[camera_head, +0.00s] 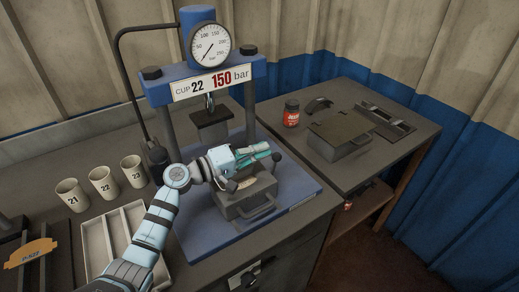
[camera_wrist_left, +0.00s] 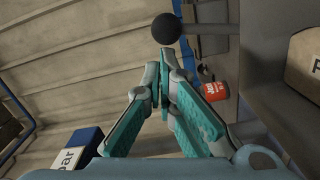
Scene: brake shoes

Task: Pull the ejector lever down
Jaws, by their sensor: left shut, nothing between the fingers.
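The ejector lever shows in the left wrist view as a black ball knob (camera_wrist_left: 166,28) on a grey rod that runs right to the grey mould block. In the head view the dark knob (camera_head: 277,156) shows at the block's upper right. The mould block (camera_head: 246,200) with a front handle sits on the blue press base (camera_head: 300,188). My left gripper (camera_head: 268,150) is shut and empty above the block, its fingertips close to the knob. The tips also show in the left wrist view (camera_wrist_left: 165,58), just below the knob; I cannot tell whether they touch. My right gripper is out of view.
The press's dark ram plate (camera_head: 211,120) hangs behind my left gripper, between two columns. Cups (camera_head: 103,182) and a divided tray (camera_head: 97,240) stand at left. On the right table are a red jar (camera_head: 291,113) and a lidded grey box (camera_head: 340,134).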

